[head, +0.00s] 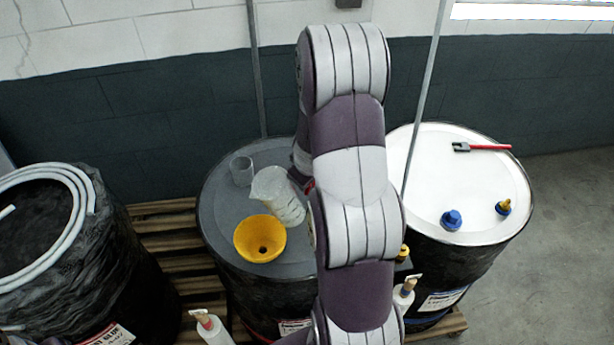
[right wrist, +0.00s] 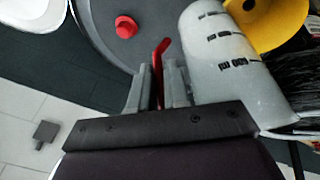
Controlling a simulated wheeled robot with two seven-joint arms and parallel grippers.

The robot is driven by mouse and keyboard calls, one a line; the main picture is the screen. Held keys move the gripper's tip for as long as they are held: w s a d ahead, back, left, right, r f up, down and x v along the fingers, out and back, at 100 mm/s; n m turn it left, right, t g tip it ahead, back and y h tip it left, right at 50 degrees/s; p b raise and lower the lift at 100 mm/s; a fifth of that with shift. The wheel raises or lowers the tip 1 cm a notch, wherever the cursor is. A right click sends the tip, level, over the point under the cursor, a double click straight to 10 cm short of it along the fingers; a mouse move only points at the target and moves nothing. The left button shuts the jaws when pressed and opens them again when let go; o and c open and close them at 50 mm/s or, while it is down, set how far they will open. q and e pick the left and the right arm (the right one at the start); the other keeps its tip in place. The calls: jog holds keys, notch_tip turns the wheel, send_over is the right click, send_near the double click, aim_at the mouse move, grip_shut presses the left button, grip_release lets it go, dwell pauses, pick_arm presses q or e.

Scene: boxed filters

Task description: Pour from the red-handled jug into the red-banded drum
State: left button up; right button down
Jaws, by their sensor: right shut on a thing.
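The translucent jug (head: 277,197) with dark marks shows over the grey-topped middle drum (head: 222,205), next to a yellow funnel (head: 260,238) on that drum. The drum has a red-edged label low on its side. The jug also shows in the right wrist view (right wrist: 228,65), beside the funnel (right wrist: 275,22). My right gripper (right wrist: 158,75) is shut on the jug's red handle (right wrist: 159,62). In the head view my arm hides this gripper and most of the handle. The jug looks tilted; I cannot tell whether it touches the lid. My left gripper is not in view.
A grey cup (head: 242,170) stands behind the jug. A red cap (right wrist: 126,27) sits on the lid. The white-topped drum (head: 425,160) at right carries a red-handled wrench (head: 482,147) and a blue cap (head: 451,219). A wrapped drum (head: 95,245) with hose stands left.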

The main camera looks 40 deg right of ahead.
jog(key=shift+r, duration=0.1)
jog(key=shift+r+h, duration=0.2)
jog(key=shift+h, duration=0.2)
dwell(0.3)
jog(key=shift+r+n+h, duration=0.3)
jog(key=shift+h, duration=0.5)
jog(key=shift+a+r+h, duration=0.1)
jog(key=shift+r+h, duration=0.05)
jog(key=shift+h, duration=0.25)
jog(key=shift+a+r+h, duration=0.1)
jog(key=shift+a+h, duration=0.15)
jog(key=shift+h, duration=0.35)
jog(key=shift+d, duration=0.1)
jog(key=shift+g, duration=0.3)
